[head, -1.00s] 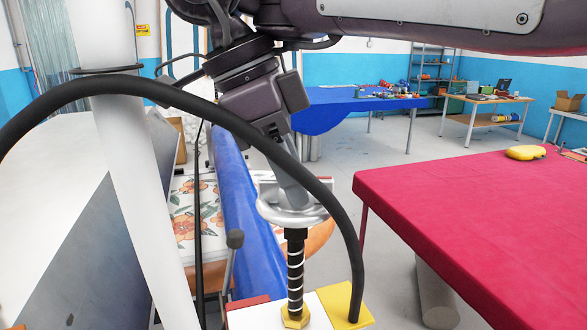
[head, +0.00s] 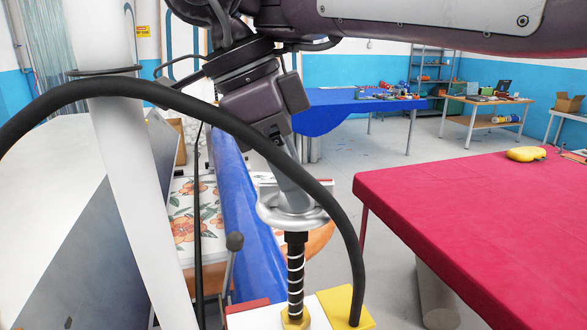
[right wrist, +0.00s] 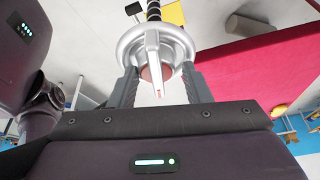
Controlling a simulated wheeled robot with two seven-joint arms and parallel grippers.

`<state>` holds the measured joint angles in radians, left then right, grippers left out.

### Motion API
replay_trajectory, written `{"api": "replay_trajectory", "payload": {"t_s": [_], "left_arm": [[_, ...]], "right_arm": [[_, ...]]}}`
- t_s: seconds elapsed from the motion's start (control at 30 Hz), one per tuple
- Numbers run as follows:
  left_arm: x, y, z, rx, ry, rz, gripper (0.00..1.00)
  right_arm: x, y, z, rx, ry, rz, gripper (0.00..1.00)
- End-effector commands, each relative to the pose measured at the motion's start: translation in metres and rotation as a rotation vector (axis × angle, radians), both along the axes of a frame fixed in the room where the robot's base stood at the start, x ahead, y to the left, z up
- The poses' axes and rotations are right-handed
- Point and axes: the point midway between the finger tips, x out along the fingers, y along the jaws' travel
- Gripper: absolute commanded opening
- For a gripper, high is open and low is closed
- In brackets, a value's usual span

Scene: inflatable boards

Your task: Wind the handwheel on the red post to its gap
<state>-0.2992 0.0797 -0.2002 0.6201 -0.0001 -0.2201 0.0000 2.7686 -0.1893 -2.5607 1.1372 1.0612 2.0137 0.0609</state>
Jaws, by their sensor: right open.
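The grey metal handwheel (head: 292,210) sits on top of a black threaded post (head: 295,270) with pale rings and a yellow nut at its foot. I see no red on the post itself; a small red patch (head: 247,304) lies beside its foot. In the right wrist view the handwheel (right wrist: 128,46) has a pale raised bar (right wrist: 153,58) with a red mark near its end. My right gripper (head: 290,197) points down over the wheel. In the right wrist view it (right wrist: 160,78) is open, one finger at each side of the wheel. I cannot make out the gap. My left gripper is not in view.
A black hose (head: 250,130) arches in front of the arm, down to a yellow block (head: 343,306). A white pole (head: 130,170) stands at left. A blue roll (head: 235,210) lies behind the post. A red-covered table (head: 480,220) is at right, with floor between.

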Motion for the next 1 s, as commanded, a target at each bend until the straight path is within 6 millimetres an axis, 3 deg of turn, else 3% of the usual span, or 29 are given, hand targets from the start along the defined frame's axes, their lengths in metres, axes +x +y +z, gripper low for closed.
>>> {"api": "replay_trajectory", "payload": {"t_s": [0.03,0.37,0.47,0.8,1.0], "left_arm": [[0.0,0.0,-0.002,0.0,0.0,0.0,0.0],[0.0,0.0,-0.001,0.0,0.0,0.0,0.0],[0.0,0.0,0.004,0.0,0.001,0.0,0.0],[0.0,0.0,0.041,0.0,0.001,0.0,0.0],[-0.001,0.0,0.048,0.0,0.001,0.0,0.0]], "right_arm": [[-0.003,0.003,-0.013,-0.007,0.025,0.005,0.58],[-0.003,0.004,-0.011,-0.007,0.025,0.006,0.58],[-0.002,0.007,-0.001,-0.007,0.022,0.005,0.58],[0.0,0.025,0.06,0.0,0.006,0.001,0.58],[0.001,0.03,0.071,0.0,0.004,0.001,0.58]]}}
